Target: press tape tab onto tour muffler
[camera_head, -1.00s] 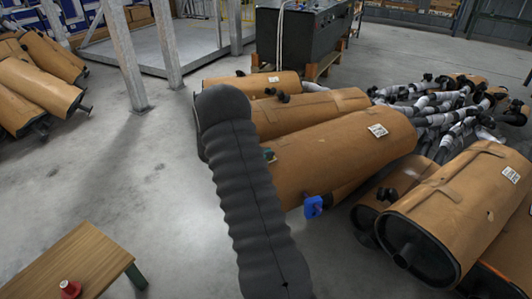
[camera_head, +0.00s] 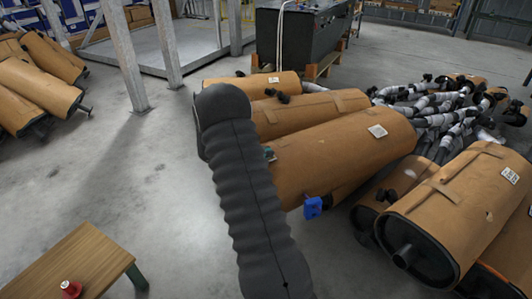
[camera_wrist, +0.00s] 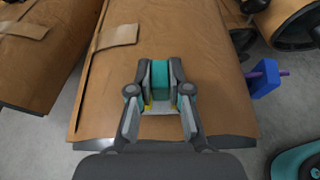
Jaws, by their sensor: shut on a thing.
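My gripper (camera_wrist: 160,85) is shut on a small teal piece (camera_wrist: 160,78), which I take for the tape tab. Behind it in the wrist view lies a large tan-wrapped muffler (camera_wrist: 205,60). I cannot tell whether the teal piece touches the wrap. A lighter tan strip (camera_wrist: 115,37) crosses the wrap's seam, up and left of my gripper. In the head view the same muffler (camera_head: 340,150) lies in the middle with a white label (camera_head: 377,131). My dark arm hides its left end and most of my gripper; a bit of teal shows beside the arm.
A blue block (camera_head: 312,207) is beside the muffler's lower side. More wrapped mufflers lie behind and at the right (camera_head: 450,205), with others at the far left (camera_head: 35,85). A wooden table (camera_head: 80,255) holds a red item (camera_head: 70,289).

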